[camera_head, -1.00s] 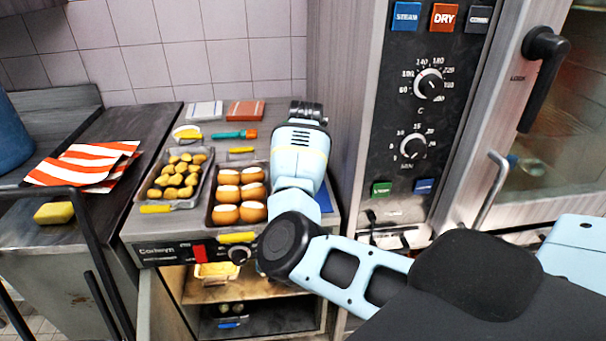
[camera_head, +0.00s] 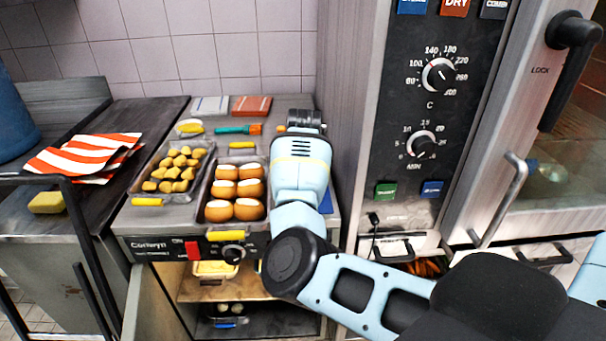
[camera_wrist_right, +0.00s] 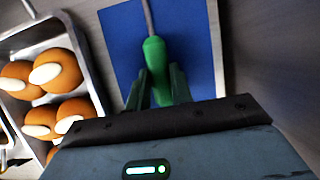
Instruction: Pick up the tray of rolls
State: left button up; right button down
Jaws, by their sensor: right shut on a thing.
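The tray of rolls (camera_head: 207,187) is a metal pan holding several brown rolls with white tops, with a yellow grip at each end. It sits on the metal counter, left of my right arm; its rim also shows at the left of the right wrist view (camera_wrist_right: 88,62). My right gripper (camera_wrist_right: 156,88) is shut on the green handle (camera_wrist_right: 156,62) of a thin metal-rod tool, over a blue mat (camera_wrist_right: 118,40). The gripper is beside the tray, apart from it. In the head view the arm hides the fingers and the held tool. My left gripper is not in view.
A second pan (camera_head: 183,193) of small yellow pieces stands left of the rolls. A teal tool (camera_head: 237,129) lies behind them. The tall oven (camera_head: 425,115) borders the counter on the right. Striped cloth (camera_head: 85,155) and a yellow sponge (camera_head: 46,202) lie left.

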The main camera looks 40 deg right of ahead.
jog(key=shift+f, duration=0.25)
jog(key=c, duration=1.2)
grip_release()
jog(key=shift+c, duration=0.2)
jog(key=shift+s+r, duration=0.1)
jog(key=shift+r, duration=0.45)
jog(key=p+v, duration=0.1)
jog(key=v, duration=1)
jog(key=shift+r, duration=0.2)
jog(key=shift+a+f, duration=0.1)
